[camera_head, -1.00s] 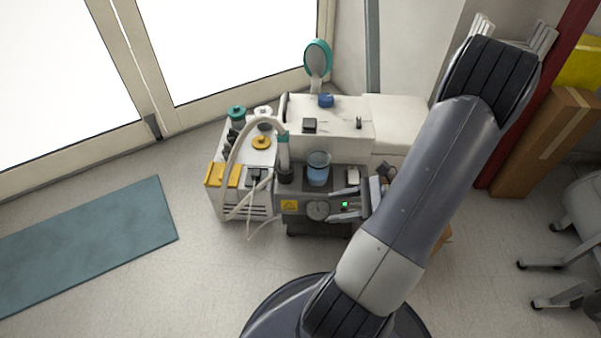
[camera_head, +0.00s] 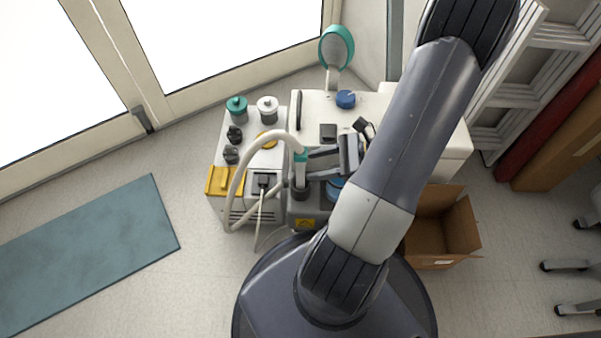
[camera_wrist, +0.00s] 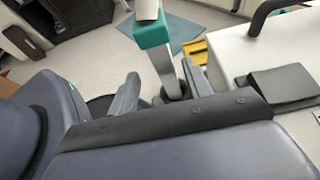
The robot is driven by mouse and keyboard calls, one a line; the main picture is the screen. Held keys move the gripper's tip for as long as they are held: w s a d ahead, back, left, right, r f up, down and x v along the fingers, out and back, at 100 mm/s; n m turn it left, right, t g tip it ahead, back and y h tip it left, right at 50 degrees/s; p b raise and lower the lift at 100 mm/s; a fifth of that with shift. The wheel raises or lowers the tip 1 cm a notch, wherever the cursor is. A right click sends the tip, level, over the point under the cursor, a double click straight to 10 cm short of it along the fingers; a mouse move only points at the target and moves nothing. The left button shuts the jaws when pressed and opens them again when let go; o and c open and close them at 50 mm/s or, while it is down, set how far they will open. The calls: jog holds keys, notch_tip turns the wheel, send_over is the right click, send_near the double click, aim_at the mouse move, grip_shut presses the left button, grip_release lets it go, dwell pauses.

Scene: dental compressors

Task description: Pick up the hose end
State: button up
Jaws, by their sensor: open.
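The hose end shows in the head view as a teal collar (camera_head: 300,158) on a white hose (camera_head: 238,185), with a grey tip standing upright in a dark socket (camera_head: 300,192) on the compressor unit. In the wrist view the teal collar (camera_wrist: 152,32) and the grey tip run down to the black socket. My gripper (camera_head: 309,164) is open, its fingers pointing left at the hose end. In the wrist view my gripper's fingertips (camera_wrist: 160,72) lie to either side of the grey tip, below the collar. I cannot tell whether they touch it.
A blue container (camera_head: 335,188) is partly hidden under my gripper. A blue knob (camera_head: 345,99) and a teal round mirror-like piece (camera_head: 337,46) stand behind. Bottles with teal (camera_head: 237,104) and white caps stand left. An open cardboard box (camera_head: 440,235) lies right of my arm.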

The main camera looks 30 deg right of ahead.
aim_at(299, 167)
jog(key=b+x, duration=0.2)
jog(key=x, duration=0.3)
jog(key=shift+w+f, duration=0.25)
jog(key=shift+w+a+f+b, duration=0.15)
jog(key=shift+w+a+b, duration=0.2)
jog(key=shift+a, duration=0.2)
grip_shut()
